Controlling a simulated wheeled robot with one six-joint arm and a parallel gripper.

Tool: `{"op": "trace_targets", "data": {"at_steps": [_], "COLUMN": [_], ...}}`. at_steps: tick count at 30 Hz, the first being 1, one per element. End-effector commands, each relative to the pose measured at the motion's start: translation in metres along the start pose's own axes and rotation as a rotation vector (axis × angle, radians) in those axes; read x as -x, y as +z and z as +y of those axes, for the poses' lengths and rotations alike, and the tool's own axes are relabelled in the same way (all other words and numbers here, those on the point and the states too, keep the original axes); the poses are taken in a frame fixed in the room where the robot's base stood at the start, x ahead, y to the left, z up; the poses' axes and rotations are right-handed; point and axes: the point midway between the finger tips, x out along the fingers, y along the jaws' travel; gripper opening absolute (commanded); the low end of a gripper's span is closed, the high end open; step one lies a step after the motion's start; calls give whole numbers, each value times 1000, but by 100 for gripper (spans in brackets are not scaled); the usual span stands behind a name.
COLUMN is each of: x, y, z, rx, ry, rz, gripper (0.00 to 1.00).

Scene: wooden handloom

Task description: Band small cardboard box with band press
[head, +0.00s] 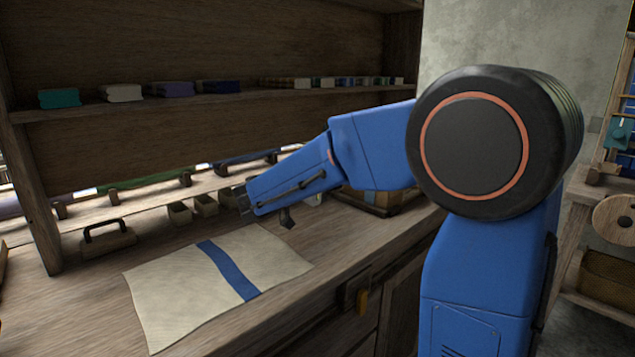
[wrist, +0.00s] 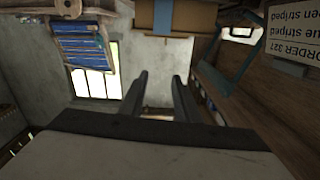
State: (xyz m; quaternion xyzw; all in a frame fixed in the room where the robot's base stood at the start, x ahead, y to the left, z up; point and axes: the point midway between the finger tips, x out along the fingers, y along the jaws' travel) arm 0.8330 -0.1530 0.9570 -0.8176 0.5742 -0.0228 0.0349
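My gripper (wrist: 160,75) shows in the wrist view as two dark fingers, spread apart with nothing between them. A brown, box-like thing (head: 385,200) stands on a dark base on the bench, partly hidden behind my arm. I cannot tell whether it is the small cardboard box or part of the band press.
A cream cloth with a blue stripe (head: 180,285) lies flat on the bench (head: 90,300). A dark-handled block (head: 107,240) and small wooden bins (head: 205,205) stand behind it. Folded cloths (head: 123,93) line the shelf. An order sign (wrist: 292,35) appears upside down.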

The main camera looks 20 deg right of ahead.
Motion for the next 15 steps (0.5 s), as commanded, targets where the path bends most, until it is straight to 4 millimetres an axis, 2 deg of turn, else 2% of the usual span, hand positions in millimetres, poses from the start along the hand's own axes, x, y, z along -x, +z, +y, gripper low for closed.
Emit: {"op": "trace_targets", "data": {"at_steps": [15], "x": [30], "y": [0], "z": [0], "rx": [0], "ry": [-1], "rz": [0], "gripper": [30]}}
